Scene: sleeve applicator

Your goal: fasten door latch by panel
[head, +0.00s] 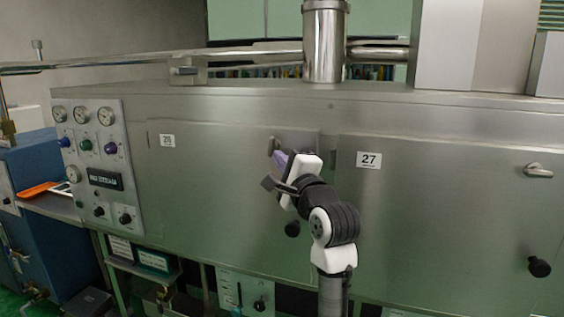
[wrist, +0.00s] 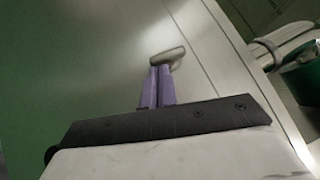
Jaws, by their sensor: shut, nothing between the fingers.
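The steel door beside the gauge panel (head: 98,165) is closed against the cabinet front and carries a small label (head: 167,141). Its latch handle (head: 271,146) is at the door's upper right and looks roughly upright in the head view, partly hidden by my gripper. In the wrist view the latch (wrist: 168,56) is a short grey lever just beyond my purple fingertips. My gripper (head: 280,160) is shut and empty, with its fingers (wrist: 156,87) side by side at the latch. I cannot tell whether they touch it.
A second door labelled 27 (head: 369,160) is to the right, with a horizontal latch (head: 538,170) and a black knob (head: 539,266). Another black knob (head: 292,229) is below my gripper. A steel column (head: 324,45) stands on top. A blue unit (head: 45,215) is at left.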

